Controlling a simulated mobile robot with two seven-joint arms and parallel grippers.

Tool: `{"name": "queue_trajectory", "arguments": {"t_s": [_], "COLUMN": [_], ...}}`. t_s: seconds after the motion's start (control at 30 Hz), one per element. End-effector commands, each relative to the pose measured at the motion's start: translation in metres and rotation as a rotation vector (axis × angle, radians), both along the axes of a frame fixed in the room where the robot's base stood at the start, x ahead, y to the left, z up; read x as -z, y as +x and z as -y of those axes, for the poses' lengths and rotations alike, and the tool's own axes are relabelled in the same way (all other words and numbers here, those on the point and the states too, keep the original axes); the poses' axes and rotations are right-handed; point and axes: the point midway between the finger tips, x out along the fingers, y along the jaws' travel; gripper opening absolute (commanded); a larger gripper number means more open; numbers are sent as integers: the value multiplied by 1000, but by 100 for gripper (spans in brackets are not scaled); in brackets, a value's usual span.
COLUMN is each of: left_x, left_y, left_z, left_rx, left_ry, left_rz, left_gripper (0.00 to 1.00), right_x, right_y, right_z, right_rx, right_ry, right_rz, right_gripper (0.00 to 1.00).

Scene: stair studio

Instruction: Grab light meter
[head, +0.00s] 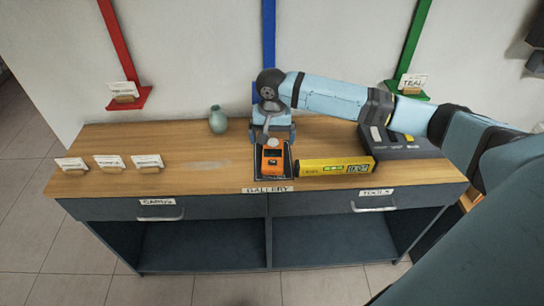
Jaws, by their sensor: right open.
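The light meter (273,160) is a small orange device with a dark screen and a pale round top. It lies on a dark pad (288,172) near the front middle of the wooden desk. My right gripper (272,138) hangs over the back end of the meter, its arm coming in from the right. It is open, with the meter's top between or just below its fingers; I cannot tell whether they touch it. My left gripper is not in view.
A yellow spirit level (335,165) lies just right of the meter. A grey case (400,142) sits behind it at the right. A green vase (217,120) stands at the back. Three cards (110,162) stand at the left. The left-centre desktop (195,150) is clear.

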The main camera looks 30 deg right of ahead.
Motion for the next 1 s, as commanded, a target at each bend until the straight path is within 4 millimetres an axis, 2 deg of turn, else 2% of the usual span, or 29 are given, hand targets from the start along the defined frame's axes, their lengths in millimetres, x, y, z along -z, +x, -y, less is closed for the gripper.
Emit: {"name": "queue_trajectory", "arguments": {"t_s": [0.03,0.13,0.43,0.7,1.0], "left_x": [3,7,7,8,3], "left_y": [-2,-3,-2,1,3], "left_z": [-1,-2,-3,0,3], "left_rx": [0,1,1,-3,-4], "left_ry": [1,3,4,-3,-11], "left_rz": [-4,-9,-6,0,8], "left_gripper": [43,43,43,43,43], "right_x": [12,30,56,94,100], "right_y": [-1,0,0,-2,-2], "right_z": [0,0,0,1,1], "right_rx": [-1,-1,-2,-3,-3], "right_ry": [0,0,0,1,1], "right_rz": [-2,0,1,2,4], "right_gripper": [100,100,100,100,100]}}
